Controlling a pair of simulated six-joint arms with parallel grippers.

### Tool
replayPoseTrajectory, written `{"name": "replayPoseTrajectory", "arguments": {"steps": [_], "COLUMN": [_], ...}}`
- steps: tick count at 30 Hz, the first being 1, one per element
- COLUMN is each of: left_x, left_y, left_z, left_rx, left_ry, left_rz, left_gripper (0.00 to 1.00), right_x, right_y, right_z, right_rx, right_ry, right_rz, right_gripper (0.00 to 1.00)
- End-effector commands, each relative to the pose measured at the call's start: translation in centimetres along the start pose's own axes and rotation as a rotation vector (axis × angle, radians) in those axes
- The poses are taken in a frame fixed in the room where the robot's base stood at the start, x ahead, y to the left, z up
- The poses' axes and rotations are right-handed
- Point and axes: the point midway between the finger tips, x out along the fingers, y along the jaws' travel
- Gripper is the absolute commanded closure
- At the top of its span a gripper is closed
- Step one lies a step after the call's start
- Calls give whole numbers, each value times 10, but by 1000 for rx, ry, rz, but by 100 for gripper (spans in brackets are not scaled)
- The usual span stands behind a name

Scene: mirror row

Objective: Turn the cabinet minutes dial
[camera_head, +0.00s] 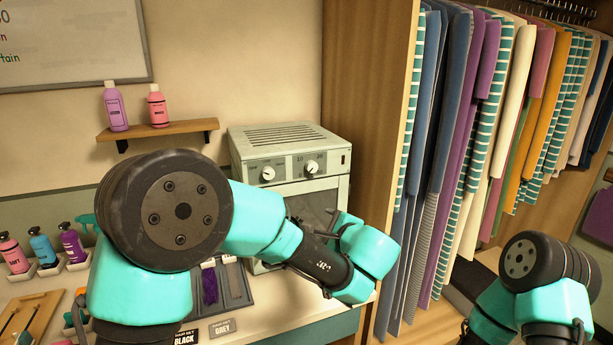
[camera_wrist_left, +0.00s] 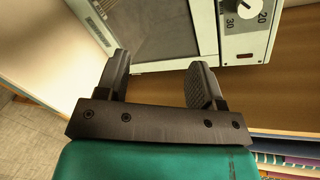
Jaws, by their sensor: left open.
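The pale cabinet (camera_head: 325,135) stands on the counter, with two white dials on its front panel. The right-hand dial (camera_head: 312,167) has a "10" beside it. In the left wrist view, a numbered dial (camera_wrist_left: 240,8) with "20" and "30" is cut by the top edge; I take this to be the minutes dial. My left gripper (camera_head: 342,221) is in front of the cabinet door, below the dials. In the left wrist view its fingers (camera_wrist_left: 160,64) are apart with nothing between them, and the dial lies beyond and right of them. My right gripper is out of view.
Hanging clothes (camera_head: 470,130) and a wooden wardrobe side (camera_head: 365,90) stand close right of the cabinet. A shelf (camera_head: 160,130) with two bottles is left of it. A dark tray (camera_head: 238,285) and several small bottles are on the counter. The air before the dials looks clear.

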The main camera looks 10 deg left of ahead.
Motion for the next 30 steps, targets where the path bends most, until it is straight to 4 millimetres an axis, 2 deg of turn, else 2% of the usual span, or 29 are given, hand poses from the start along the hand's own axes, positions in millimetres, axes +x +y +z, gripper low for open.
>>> {"name": "replayPoseTrajectory", "arguments": {"steps": [1,3,7,20,26,30], "left_x": [-13,-27,-44,-42,-26,-6], "left_y": [-28,-56,-82,-86,-90,-95], "left_z": [6,13,21,22,22,24], "left_rx": [-17,-35,-54,-56,-56,-56], "left_ry": [-16,-38,-61,-64,-64,-65], "left_rz": [-85,-178,-272,-282,-280,-280], "left_gripper": [39,39,39,39,39,39], "right_x": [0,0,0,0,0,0], "right_y": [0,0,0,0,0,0], "right_z": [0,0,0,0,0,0], "right_rx": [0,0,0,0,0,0], "right_ry": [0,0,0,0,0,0], "right_rz": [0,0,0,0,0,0], "right_gripper": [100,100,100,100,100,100]}}
